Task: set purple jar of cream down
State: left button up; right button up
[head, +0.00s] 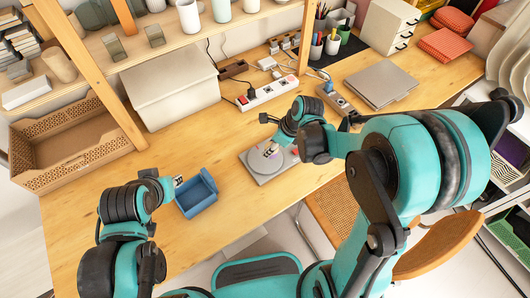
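A small pinkish-purple thing, apparently the purple jar of cream (271,151), shows over the grey round-topped device (264,170) on the wooden desk. My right gripper (275,144) is right at the jar, pointing down from the teal wrist. The wrist hides most of its fingers, so I cannot tell whether they hold the jar or whether the jar touches the device. My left gripper (177,182) is at the left edge of a blue open box (197,194), with no object visible in it. Its fingers are too small to read.
A woven crate (68,160) and a white box (170,88) stand behind on the left. A power strip (268,93), a grey laptop (379,84) and pen cups (332,44) are at the back. A chair (440,243) stands at the front right. Desk between blue box and device is clear.

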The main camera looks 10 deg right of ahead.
jog(key=shift+w+a+f+b, duration=0.15)
jog(key=shift+w+a+f, duration=0.3)
jog(key=shift+w, duration=0.15)
jog(key=shift+w+a+f+b, duration=0.15)
jog(key=shift+w+a+f, duration=0.25)
jog(key=shift+w, duration=0.2)
notch_tip(320, 180, down, 4)
jog(key=shift+f+b, duration=0.1)
jog(key=shift+b, duration=0.8)
jog(key=o, duration=1.2)
